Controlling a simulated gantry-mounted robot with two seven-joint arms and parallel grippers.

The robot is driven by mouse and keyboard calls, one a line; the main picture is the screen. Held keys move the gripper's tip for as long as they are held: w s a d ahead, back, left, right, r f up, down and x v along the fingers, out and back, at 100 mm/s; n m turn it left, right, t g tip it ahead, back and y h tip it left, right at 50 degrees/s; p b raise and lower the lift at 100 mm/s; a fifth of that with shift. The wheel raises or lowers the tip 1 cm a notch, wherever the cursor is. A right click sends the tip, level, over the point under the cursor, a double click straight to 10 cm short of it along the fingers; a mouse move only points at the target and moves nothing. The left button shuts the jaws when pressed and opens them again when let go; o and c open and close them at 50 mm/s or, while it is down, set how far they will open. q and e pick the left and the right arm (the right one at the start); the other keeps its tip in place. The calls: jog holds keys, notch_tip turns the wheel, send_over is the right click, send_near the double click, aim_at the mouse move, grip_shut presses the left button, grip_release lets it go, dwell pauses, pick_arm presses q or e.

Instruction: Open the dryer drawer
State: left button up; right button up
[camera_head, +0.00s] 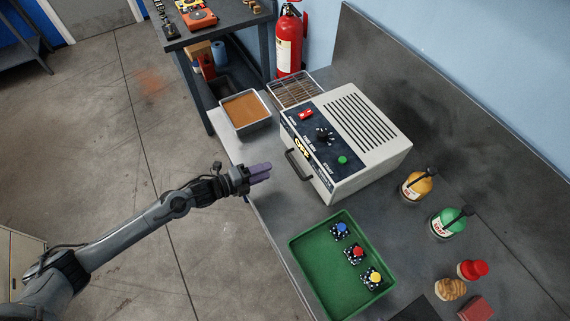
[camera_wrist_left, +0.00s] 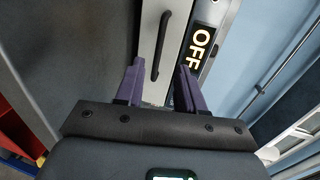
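The dryer (camera_head: 372,160) is a white box on the bench with a dark control panel, a lit OFF sign (camera_head: 301,148), a red switch, a black knob and a green button. Its drawer front, low on the side facing my arm, looks flush with the body and carries a dark bar handle (camera_head: 297,166). My left gripper (camera_head: 262,172) is a short way left of the handle, apart from it. In the left wrist view my gripper (camera_wrist_left: 159,86) has its purple fingers spread and empty. The handle (camera_wrist_left: 160,45) shows ahead, between the finger lines. My right gripper is not in view.
A metal tray with orange-brown contents (camera_head: 245,111) and a wire rack (camera_head: 295,90) stand beside the dryer. A green tray (camera_head: 310,262) with several colored-knob pieces lies in front. Yellow (camera_head: 417,185) and green (camera_head: 449,222) bottles stand right. Floor left of the bench is open.

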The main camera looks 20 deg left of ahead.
pick_arm(q)
jog(key=x, duration=0.8)
jog(key=shift+w+d, duration=0.15)
jog(key=shift+d, duration=0.05)
jog(key=shift+c, duration=0.5)
grip_shut()
